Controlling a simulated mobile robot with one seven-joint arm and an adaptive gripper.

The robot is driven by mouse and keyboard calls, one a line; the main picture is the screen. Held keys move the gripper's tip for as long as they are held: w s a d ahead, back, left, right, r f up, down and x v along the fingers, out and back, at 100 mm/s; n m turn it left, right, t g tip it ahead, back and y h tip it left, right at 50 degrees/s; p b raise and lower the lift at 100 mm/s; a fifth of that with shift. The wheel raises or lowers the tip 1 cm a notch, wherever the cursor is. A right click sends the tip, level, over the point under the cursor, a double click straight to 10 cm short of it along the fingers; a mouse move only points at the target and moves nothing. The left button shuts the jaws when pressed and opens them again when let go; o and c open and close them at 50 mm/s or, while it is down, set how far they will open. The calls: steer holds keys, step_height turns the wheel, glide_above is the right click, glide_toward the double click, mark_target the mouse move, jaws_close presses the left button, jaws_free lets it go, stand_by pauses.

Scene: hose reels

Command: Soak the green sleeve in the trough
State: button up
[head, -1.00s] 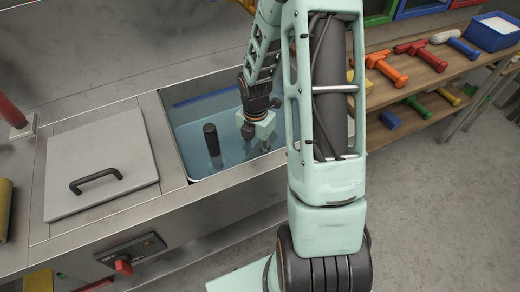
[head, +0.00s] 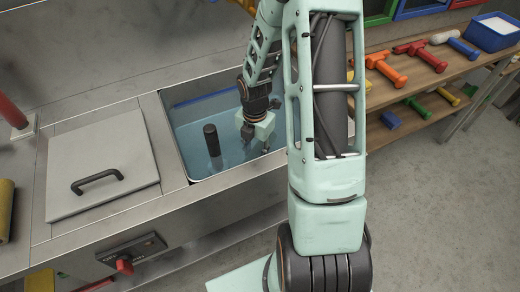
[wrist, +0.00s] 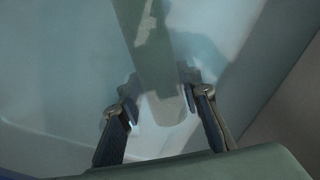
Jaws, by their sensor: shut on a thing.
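The trough (head: 186,170) is a steel basin of bluish water set into the metal bench. My gripper (head: 257,138) is low inside it, at the water on the right side, with its fingertips hard to make out. In the wrist view my gripper (wrist: 163,97) has its two fingers on either side of a long grey-green piece, the green sleeve (wrist: 150,55). The fingers are shut on its near end, and it stretches away to the top of the picture. It looks to be under the water. In the head view I cannot make out the sleeve.
A dark upright post (head: 212,139) stands in the water left of my gripper. A grey lid with a black handle (head: 97,181) lies left of the trough. A red-knobbed control (head: 124,267) is on the bench front. Shelves of coloured tools (head: 425,60) stand at the right.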

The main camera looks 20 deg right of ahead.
mark_target(256, 152)
step_height(256, 152, up, 20)
steer(key=p, duration=1.8)
steer(key=shift+s, duration=0.1)
stand_by(1.1)
